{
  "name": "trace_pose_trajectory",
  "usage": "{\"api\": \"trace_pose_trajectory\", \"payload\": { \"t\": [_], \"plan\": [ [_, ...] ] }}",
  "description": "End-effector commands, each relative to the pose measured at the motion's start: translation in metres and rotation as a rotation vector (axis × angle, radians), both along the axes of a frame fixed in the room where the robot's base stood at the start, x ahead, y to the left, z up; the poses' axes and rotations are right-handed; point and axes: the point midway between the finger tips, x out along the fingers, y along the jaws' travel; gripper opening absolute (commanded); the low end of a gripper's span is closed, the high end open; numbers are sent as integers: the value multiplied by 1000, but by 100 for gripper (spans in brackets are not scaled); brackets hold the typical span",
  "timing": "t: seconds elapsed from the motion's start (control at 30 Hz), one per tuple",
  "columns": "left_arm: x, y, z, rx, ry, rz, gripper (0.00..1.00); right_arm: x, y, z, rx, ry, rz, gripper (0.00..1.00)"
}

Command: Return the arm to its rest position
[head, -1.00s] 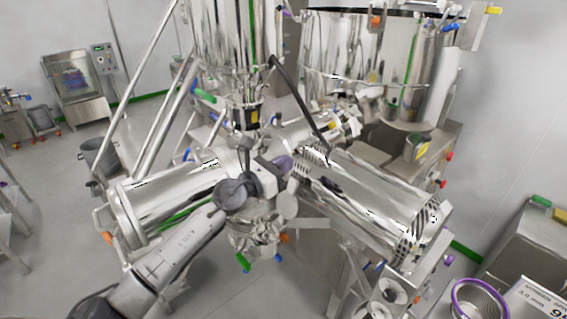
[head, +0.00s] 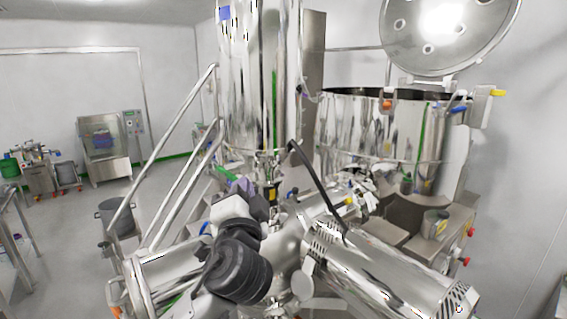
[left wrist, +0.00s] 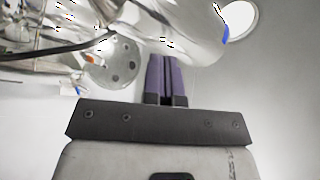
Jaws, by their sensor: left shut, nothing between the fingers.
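My left gripper (head: 241,186) is raised in front of the steel machinery, near the centre left of the head view. My dark wrist joint shows just below it. In the left wrist view its purple fingers (left wrist: 166,78) are together with nothing between them. They point toward a shiny steel vessel surface (left wrist: 185,30), and I cannot tell the distance. My right gripper shows in neither view.
A tall steel column (head: 252,80) stands behind my left gripper. An open steel bowl (head: 375,130) with a raised round lid (head: 450,30) is to the right. Horizontal steel cylinders (head: 385,265) lie low in front. Slanted rails (head: 175,130) stand at left; open floor lies beyond.

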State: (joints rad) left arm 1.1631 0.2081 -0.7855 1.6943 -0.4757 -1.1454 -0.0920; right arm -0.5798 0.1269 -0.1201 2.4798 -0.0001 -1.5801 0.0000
Motion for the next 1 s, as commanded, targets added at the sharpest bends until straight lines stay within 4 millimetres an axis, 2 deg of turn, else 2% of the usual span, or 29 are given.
{"api": "trace_pose_trajectory", "payload": {
  "t": [0.1, 0.3, 0.63, 0.87, 1.0],
  "plan": [
    [-35, 18, -42, -272, 183, -57, 0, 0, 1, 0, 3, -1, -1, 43],
    [-93, 47, -136, -555, 478, -117, 0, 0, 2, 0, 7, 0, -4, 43],
    [-185, 93, -271, -799, 747, -112, 0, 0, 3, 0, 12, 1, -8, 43],
    [-256, 126, -368, -898, 926, 38, 0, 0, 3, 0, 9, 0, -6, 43],
    [-306, 139, -431, -927, 1076, 154, 0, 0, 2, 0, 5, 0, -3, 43]
  ]
}}
